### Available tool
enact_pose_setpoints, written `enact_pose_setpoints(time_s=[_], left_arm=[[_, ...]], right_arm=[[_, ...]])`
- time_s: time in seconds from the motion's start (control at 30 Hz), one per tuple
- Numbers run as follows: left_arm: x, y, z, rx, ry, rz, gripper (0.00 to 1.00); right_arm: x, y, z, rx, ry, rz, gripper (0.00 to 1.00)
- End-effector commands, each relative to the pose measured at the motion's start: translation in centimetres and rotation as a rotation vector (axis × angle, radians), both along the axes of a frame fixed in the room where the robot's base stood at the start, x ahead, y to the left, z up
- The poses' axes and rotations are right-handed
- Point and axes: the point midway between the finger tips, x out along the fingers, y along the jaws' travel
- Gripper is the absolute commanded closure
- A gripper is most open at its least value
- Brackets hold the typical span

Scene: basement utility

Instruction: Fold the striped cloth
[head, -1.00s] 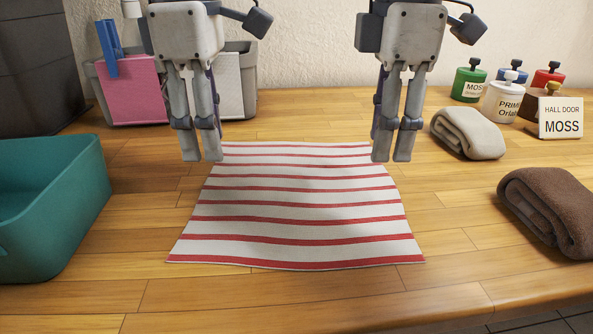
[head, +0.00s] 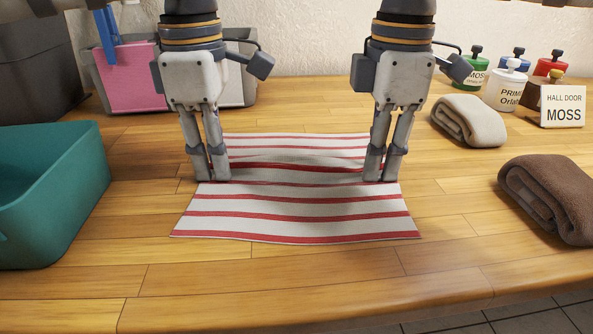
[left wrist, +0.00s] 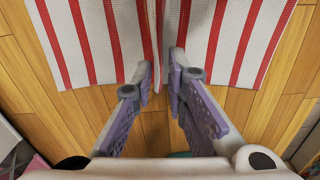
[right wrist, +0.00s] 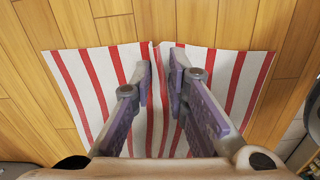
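The striped cloth (head: 300,205), white with red stripes, lies on the wooden table with a raised ridge running across its middle. It also shows in the left wrist view (left wrist: 230,45) and the right wrist view (right wrist: 105,75). My left gripper (head: 213,180) is down at the cloth's left edge. My right gripper (head: 377,180) is down at its right edge. In the left wrist view the fingers (left wrist: 161,75) straddle the ridge with a narrow gap between them. The right wrist view shows the same for the right fingers (right wrist: 160,75). Neither pair looks fully closed on the cloth.
A teal bin (head: 85,190) stands at the left. A grey bin (head: 240,90) with a pink sheet (head: 130,80) is behind. At the right lie a beige towel (head: 470,122), a brown towel (head: 555,200), several pots and a MOSS sign (head: 563,107). The table's front is clear.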

Motion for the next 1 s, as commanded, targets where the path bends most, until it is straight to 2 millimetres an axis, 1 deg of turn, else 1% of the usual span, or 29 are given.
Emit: enact_pose_setpoints(time_s=[0.03,0.07,0.1,1.0], left_arm=[[-0.01,0.05,-0.55,0.003,0.008,0.0,0.97],[-0.01,0.05,-0.61,0.003,0.008,0.0,1.0],[-0.01,0.05,-0.7,0.003,0.009,0.0,1.0],[-0.02,0.08,-1.09,0.005,0.016,0.0,1.0]], right_arm=[[0.0,-0.07,-0.68,-0.004,0.01,0.0,0.97],[0.0,-0.08,-0.75,-0.004,0.01,0.0,1.0],[-0.01,-0.09,-0.86,-0.005,0.011,0.0,1.0],[-0.04,-0.16,-1.37,-0.009,0.02,0.0,1.0]])
